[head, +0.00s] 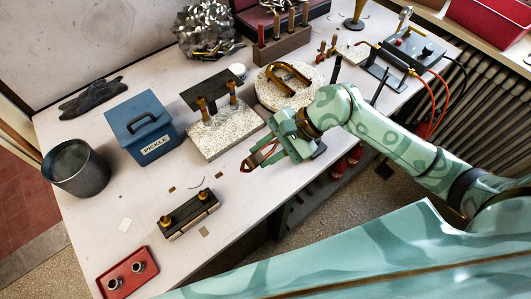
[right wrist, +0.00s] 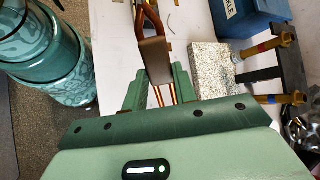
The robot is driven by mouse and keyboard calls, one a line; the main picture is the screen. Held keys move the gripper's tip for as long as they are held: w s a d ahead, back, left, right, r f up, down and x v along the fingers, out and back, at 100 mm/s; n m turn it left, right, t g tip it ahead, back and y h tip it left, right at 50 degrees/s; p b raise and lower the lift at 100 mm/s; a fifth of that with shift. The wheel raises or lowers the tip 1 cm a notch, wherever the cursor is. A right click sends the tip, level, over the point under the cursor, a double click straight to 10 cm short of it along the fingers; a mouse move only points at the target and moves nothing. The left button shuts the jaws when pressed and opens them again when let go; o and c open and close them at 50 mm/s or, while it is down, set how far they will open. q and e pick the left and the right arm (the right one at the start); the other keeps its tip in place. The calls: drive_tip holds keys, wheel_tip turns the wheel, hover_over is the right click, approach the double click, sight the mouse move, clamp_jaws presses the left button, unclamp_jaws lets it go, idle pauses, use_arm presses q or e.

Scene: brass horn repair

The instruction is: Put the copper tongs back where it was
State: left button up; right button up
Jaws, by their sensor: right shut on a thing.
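The copper tongs (head: 262,156) have reddish copper arms and show beyond my right gripper (head: 280,148), over the front of the table near the speckled block. In the right wrist view the tongs (right wrist: 154,50) lie between the two green fingers of my right gripper (right wrist: 157,88), which is shut on them at a wide brown middle part. Their copper arms run on away from the gripper, and two thin copper rods show behind, between the fingers. The tongs appear to be clear of the table in both views. My left gripper is not in view.
A speckled block (head: 222,133) with brass-tipped posts stands left of the gripper, and a round speckled disc (head: 268,97) holds a curved brass piece (head: 290,76) behind it. The blue pickle box (head: 143,122), dark clamp block (head: 188,213) and red tray (head: 127,272) stand left.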

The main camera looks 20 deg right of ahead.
drive_tip(key=shift+f, duration=0.7)
drive_tip(key=shift+f, duration=0.1)
drive_tip(key=o, duration=1)
drive_tip(key=shift+d+r, duration=0.1)
drive_tip(key=shift+r, duration=0.15)
drive_tip(key=v, duration=1.1)
drive_tip(key=shift+d+r, duration=0.25)
drive_tip(key=shift+d, duration=0.05)
